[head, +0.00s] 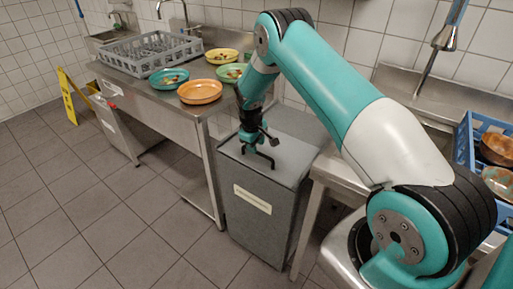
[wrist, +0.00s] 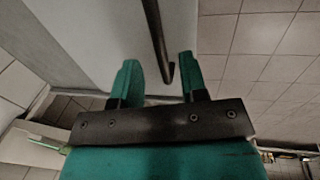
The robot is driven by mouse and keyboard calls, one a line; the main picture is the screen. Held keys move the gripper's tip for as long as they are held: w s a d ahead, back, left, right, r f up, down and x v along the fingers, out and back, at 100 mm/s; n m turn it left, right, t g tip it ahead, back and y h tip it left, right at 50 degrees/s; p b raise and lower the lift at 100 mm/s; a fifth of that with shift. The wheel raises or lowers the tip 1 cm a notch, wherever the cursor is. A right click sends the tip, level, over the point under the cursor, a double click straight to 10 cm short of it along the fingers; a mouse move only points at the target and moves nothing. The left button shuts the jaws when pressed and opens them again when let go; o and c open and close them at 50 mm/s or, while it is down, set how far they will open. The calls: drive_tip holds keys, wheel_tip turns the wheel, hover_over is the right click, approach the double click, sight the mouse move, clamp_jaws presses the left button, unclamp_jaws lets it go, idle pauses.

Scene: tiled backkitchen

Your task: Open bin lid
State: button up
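The grey bin (head: 246,212) stands between two steel counters, with a pale label on its front. Its flat lid (head: 292,153) lies closed on top; part of the lid (wrist: 105,45) fills the upper left of the wrist view. A black bar handle (head: 271,162) sits on the lid. My gripper (head: 252,148) is over the lid at the handle, pointing down. In the wrist view my gripper (wrist: 158,68) has its two teal fingers apart, with the dark handle bar (wrist: 156,35) showing between them. A gap shows on the left of the bar; contact on the right is unclear.
The left counter holds an orange bowl (head: 200,91), several other bowls with food scraps and a grey dish rack (head: 150,53). At right, a blue crate (head: 466,140) holds bowls. A yellow floor sign (head: 67,97) stands far left. The tiled floor in front is clear.

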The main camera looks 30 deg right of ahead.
drive_tip(key=shift+w+d+f, duration=0.1)
drive_tip(key=shift+d+f, duration=0.1)
drive_tip(key=shift+f, duration=0.6)
drive_tip(key=shift+d+f, duration=0.15)
drive_tip(key=shift+f, duration=0.65)
clamp_jaws()
